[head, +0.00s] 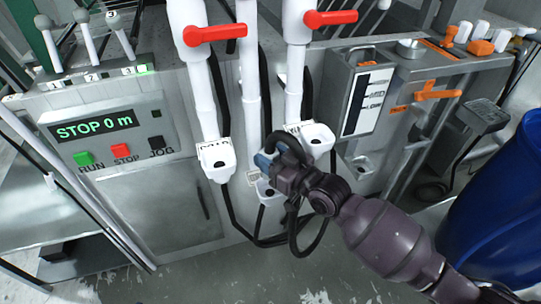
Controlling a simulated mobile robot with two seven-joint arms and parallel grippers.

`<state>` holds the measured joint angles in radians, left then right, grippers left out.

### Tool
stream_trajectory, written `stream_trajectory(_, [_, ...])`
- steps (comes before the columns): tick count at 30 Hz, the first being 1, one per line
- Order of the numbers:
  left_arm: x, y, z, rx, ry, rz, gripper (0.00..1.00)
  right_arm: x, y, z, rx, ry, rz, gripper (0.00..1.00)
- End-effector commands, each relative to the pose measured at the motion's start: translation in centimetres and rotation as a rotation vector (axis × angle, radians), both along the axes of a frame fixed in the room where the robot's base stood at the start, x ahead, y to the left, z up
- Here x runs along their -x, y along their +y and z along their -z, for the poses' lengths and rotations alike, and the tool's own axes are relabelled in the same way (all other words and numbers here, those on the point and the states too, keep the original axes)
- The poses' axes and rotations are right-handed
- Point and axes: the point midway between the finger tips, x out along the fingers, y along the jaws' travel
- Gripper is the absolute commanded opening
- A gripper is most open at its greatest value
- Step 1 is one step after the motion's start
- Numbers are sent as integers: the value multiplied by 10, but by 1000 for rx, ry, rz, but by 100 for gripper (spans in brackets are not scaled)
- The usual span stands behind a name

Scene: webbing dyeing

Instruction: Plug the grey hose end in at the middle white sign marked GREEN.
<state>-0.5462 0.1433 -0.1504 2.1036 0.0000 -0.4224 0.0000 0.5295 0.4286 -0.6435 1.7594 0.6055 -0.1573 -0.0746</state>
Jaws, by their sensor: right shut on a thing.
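My right gripper (270,165) comes in from the lower right and is at the middle of three white sockets. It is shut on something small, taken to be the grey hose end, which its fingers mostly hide. The middle white socket (268,193) is just below the fingertips. The middle white sign (253,179) is partly covered by the gripper, and its lettering cannot be read. Whether the hose end touches the socket cannot be told. A dark hose loop hangs below the gripper. My left gripper is not in view.
The left white socket (219,170) and right white socket (319,138) flank the middle one. Red valve handles (215,34) are on the white pipes above. A control panel (100,126) reads STOP 0 m. A blue barrel (500,205) stands at the right.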

Motion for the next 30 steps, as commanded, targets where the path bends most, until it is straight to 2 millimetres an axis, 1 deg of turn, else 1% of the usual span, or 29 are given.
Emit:
stream_trajectory(11, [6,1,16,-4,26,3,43,0,0,21,-3,3,1,12])
stream_trajectory(23, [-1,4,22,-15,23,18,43,0,0,43,-2,2,0,12])
stream_trajectory(30, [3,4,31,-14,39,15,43,0,0,56,0,1,1,12])
